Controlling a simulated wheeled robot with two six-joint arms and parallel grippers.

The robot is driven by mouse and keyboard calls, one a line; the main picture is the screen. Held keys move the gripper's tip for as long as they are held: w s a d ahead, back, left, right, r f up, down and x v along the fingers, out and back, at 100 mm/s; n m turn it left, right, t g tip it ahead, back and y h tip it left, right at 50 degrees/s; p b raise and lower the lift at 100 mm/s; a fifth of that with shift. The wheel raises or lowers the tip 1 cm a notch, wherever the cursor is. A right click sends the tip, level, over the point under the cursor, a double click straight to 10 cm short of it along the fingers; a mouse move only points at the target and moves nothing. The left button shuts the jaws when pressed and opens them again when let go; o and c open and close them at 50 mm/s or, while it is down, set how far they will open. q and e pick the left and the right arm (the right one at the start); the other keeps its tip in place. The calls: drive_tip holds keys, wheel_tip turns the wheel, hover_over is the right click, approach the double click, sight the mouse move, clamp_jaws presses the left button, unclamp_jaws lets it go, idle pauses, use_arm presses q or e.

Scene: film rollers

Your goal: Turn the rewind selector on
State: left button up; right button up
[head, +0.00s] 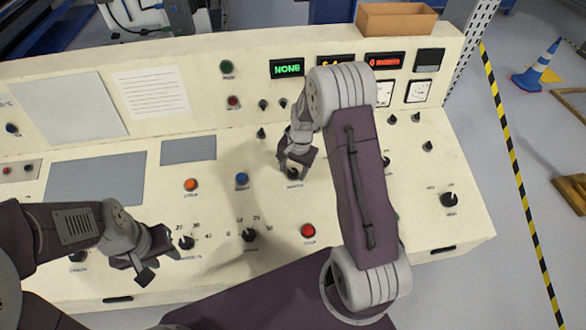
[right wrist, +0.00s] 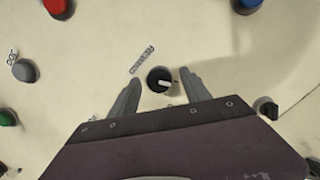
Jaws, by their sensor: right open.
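A small black selector knob (head: 293,174) with a pale pointer sits on the cream control panel (head: 330,215). My right gripper (head: 294,163) is over this knob, pointing down. In the right wrist view the knob (right wrist: 159,80) lies between the two spread fingertips of the right gripper (right wrist: 158,88), with a gap on each side. The right gripper is open and holds nothing. My left gripper (head: 160,262) is low at the left, near a black dial (head: 186,243), with its fingers apart and empty.
An orange button (head: 190,185), a blue button (head: 242,179), a red button (head: 308,230) and a black dial (head: 249,235) surround the knob. A green display reading NONE (head: 287,68) is on the upright panel. A cardboard box (head: 397,21) stands on top.

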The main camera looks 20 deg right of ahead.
drive_tip(key=shift+s, duration=0.2)
drive_tip(key=shift+w, duration=0.1)
clamp_jaws()
drive_tip(key=m, duration=0.3)
drive_tip(key=shift+t, duration=0.3)
drive_tip(key=m, duration=0.2)
drive_tip(key=shift+m+t+y, duration=0.3)
drive_tip(key=shift+m, duration=0.1)
drive_tip(key=m, duration=0.3)
drive_tip(key=shift+t, duration=0.3)
drive_tip(key=shift+m+b, duration=0.35)
drive_tip(key=shift+m, duration=1.15)
drive_tip(key=shift+t, duration=0.3)
